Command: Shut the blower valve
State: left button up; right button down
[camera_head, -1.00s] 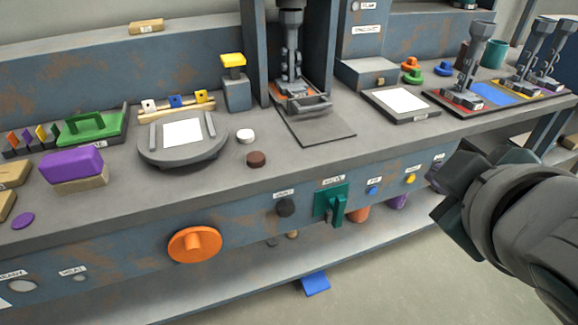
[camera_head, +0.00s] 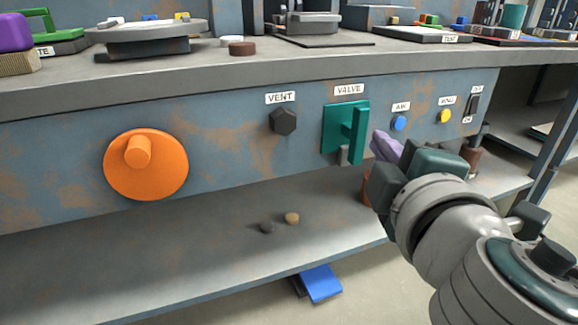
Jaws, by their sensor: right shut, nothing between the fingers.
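The valve (camera_head: 333,132) is a teal plate on the front panel under a label reading VALVE. Its raised teal handle (camera_head: 357,135) stands upright at the plate's right side. My right gripper (camera_head: 396,162) is shut and empty, to the right of and a little below the handle, with a gap in the picture between them. The fingertips are hard to make out there. A lavender piece (camera_head: 386,147) shows at the gripper's front; I cannot tell what it belongs to. My left gripper is out of view.
Left of the valve are a dark VENT knob (camera_head: 283,121) and a large orange knob (camera_head: 146,165). To the right are a blue button (camera_head: 399,123), a yellow button (camera_head: 446,116) and a black switch (camera_head: 473,105). A lower shelf (camera_head: 200,260) runs beneath the panel.

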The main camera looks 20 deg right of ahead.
aim_at(349, 162)
pick_arm(q)
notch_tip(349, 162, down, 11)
jog(key=b, duration=0.8)
pick_arm(e)
notch_tip(349, 162, down, 10)
jog(key=w+a+n+t+y, duration=0.1)
jog(key=w+a+n, duration=0.1)
jog(key=n, duration=0.1)
jog(key=shift+a+r+t+y, duration=0.25)
jog(key=shift+a+t+y, duration=0.05)
jog(key=shift+a+y, duration=0.1)
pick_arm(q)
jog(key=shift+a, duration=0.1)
pick_arm(e)
jog(key=w+d+b, duration=0.1)
jog(key=w+d, duration=0.1)
jog(key=w, duration=0.1)
jog(key=w+d+b, duration=0.1)
jog(key=w, duration=0.2)
jog(key=w+d+b, duration=0.1)
jog(key=w+d, duration=0.1)
jog(key=w, duration=0.2)
jog(key=shift+d, duration=0.35)
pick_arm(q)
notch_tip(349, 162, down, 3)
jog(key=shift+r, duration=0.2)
